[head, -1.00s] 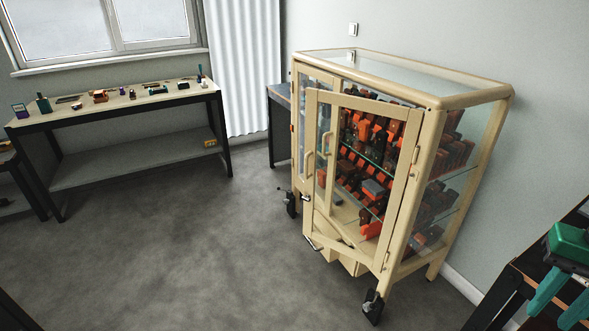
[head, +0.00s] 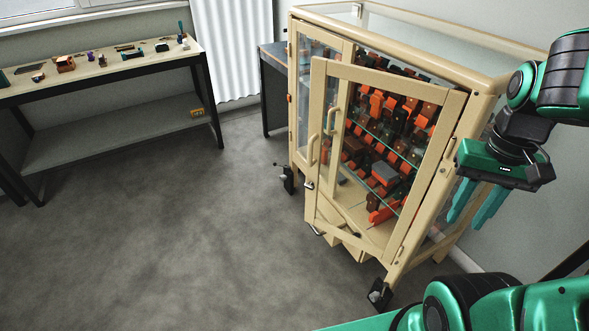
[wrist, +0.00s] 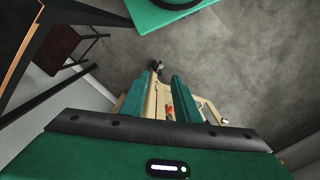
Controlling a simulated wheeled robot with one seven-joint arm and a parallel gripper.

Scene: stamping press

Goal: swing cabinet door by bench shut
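The cream cabinet (head: 478,84) with glass panels stands right of centre in the head view. Its right-hand door (head: 318,118), a cream frame with a glass pane and a curved handle (head: 331,121), stands partly open, its free left edge swung out toward the room. The left door (head: 301,100) looks closed. My gripper (head: 478,208) hangs at the cabinet's right side, fingers down, apart from the door. In the wrist view its two green fingers (wrist: 166,97) are spread with a gap, and part of the cabinet (wrist: 156,103) shows between and beyond them.
A bench (head: 105,72) with small items stands under the window at left. A dark table (head: 271,85) is behind the cabinet's left side. Orange and brown parts (head: 385,140) fill the cabinet shelves. The grey floor (head: 170,240) in front is clear. The cabinet has casters (head: 378,292).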

